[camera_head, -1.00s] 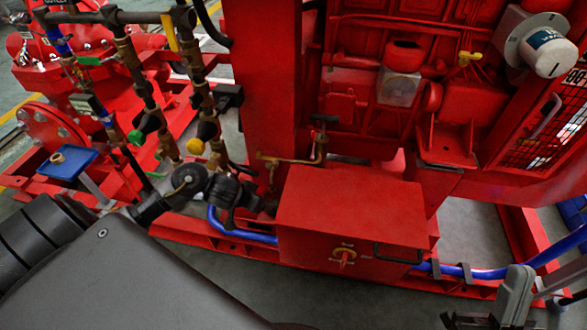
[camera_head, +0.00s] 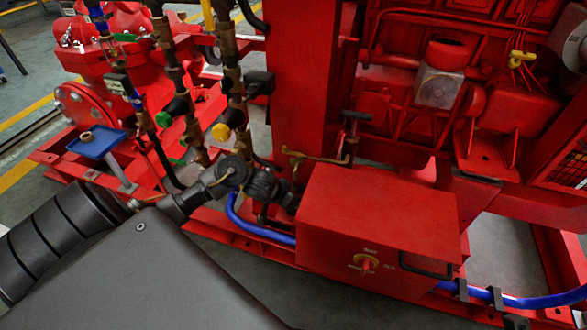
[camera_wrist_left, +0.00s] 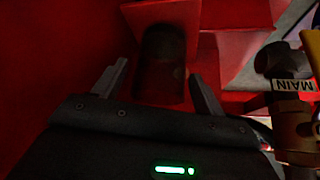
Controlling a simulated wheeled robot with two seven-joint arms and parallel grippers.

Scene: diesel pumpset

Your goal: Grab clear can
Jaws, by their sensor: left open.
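A dark, see-through-looking cylinder (camera_wrist_left: 163,52) stands in shadow against red metal in the left wrist view; it may be the clear can, but the light is too dim to be sure. My left gripper (camera_wrist_left: 157,76) is open, its two fingers to the left and right of the cylinder's lower part. I cannot tell whether they touch it. In the head view my left gripper (camera_head: 280,192) reaches in beside the red box, its fingertips hard to make out. The cylinder is not clearly visible there. My right gripper is not recognisable.
A red box (camera_head: 380,215) with a yellow-red switch stands right of my left gripper. Brass-fitted pipes (camera_head: 190,95) rise just behind it, and a blue hose (camera_head: 250,225) runs below. A translucent block (camera_head: 438,85) sits on the engine. A brass valve (camera_wrist_left: 295,125) is close at right.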

